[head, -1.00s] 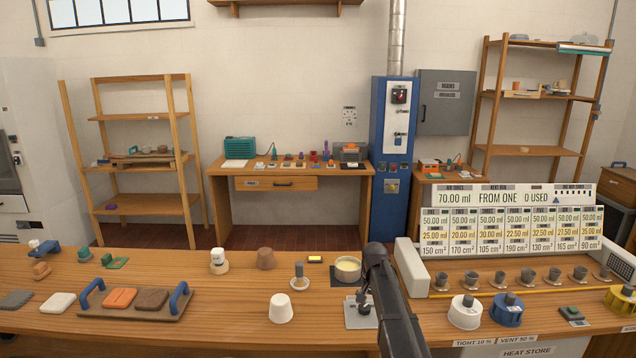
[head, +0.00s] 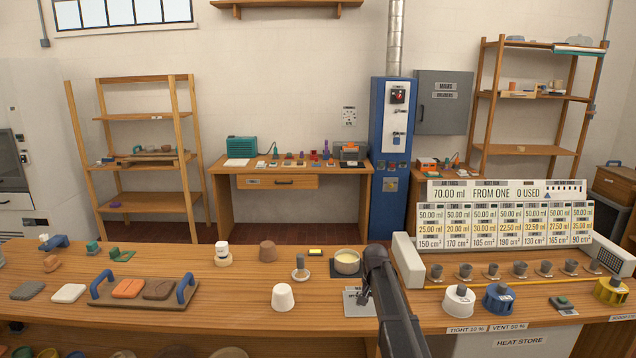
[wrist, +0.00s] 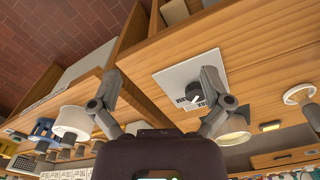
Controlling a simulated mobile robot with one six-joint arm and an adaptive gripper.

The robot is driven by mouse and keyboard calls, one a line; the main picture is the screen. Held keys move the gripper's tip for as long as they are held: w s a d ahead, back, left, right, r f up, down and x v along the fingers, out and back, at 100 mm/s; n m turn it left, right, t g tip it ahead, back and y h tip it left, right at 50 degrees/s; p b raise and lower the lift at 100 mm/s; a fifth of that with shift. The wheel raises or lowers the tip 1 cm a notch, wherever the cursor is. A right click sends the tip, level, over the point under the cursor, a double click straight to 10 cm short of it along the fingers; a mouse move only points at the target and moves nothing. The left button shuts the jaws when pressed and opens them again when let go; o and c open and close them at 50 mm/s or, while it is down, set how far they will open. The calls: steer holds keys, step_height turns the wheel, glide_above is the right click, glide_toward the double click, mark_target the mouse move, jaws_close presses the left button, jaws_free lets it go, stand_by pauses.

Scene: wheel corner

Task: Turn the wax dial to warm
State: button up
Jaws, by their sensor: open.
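The wax dial (wrist: 194,92) is a dark round knob with a pale mark, on a pale square plate (wrist: 178,75) with small labels. I cannot read the labels or the setting. In the head view the plate (head: 356,306) lies on the front bench and my arm hides part of it. My gripper (wrist: 162,76) is open with nothing between its fingers. In the wrist view the dial shows between the fingers, close to the right one; I cannot tell whether they touch. In the head view my gripper (head: 366,296) is over the plate's right part.
A pot of pale wax (head: 347,261) stands just behind the plate. A white cup (head: 283,296) and a small grey-handled piece (head: 300,272) stand left of it. A white lidded container (head: 458,301) and a rack of several small cups stand to the right.

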steer(key=s+f+n+b, duration=0.2)
steer(key=s+n, duration=0.3)
steer(key=s, duration=2.3)
steer(key=shift+f, duration=0.15)
